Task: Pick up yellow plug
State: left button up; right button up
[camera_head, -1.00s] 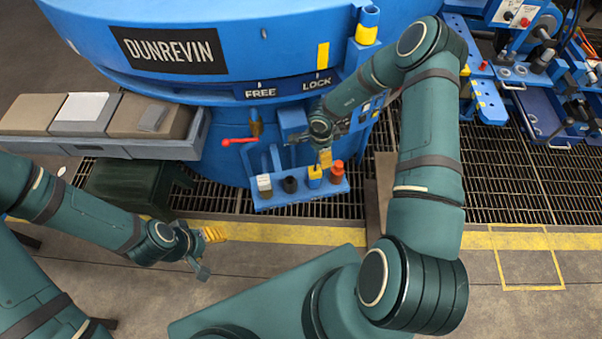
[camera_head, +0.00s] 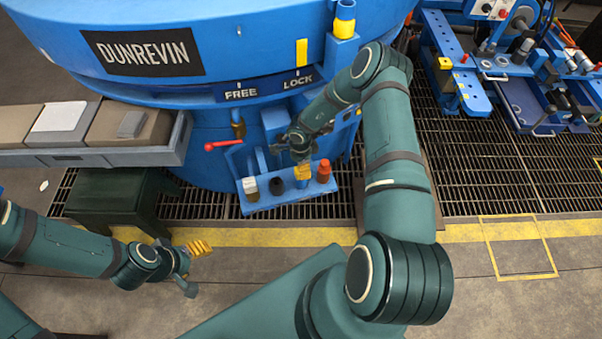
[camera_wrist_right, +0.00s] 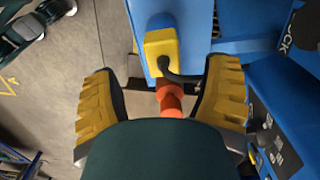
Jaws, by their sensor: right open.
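The yellow plug (camera_wrist_right: 161,45) shows in the right wrist view as a yellow block with a dark loop or cord on it. It lies ahead of and between the spread yellow fingers of my right gripper (camera_wrist_right: 161,70), with gaps on both sides. In the head view my right gripper (camera_head: 303,173) is over the plug's place on the small blue rack (camera_head: 262,206) and hides most of the plug. My left gripper (camera_head: 194,267) is open and empty, low at the left, far from the rack.
A red-orange plug (camera_head: 324,171) stands close to the right of my right gripper. A black plug (camera_head: 277,187) and a white-topped plug (camera_head: 250,188) stand to the left. A red-handled lever (camera_head: 222,144) sticks out behind them. The big blue furnace body (camera_head: 250,60) rises behind the rack.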

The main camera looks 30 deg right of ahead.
notch_tip(320, 180, down, 5)
jog(key=shift+w+d+b, duration=0.1)
jog(key=shift+b, duration=0.65)
jog(key=c, duration=1.3)
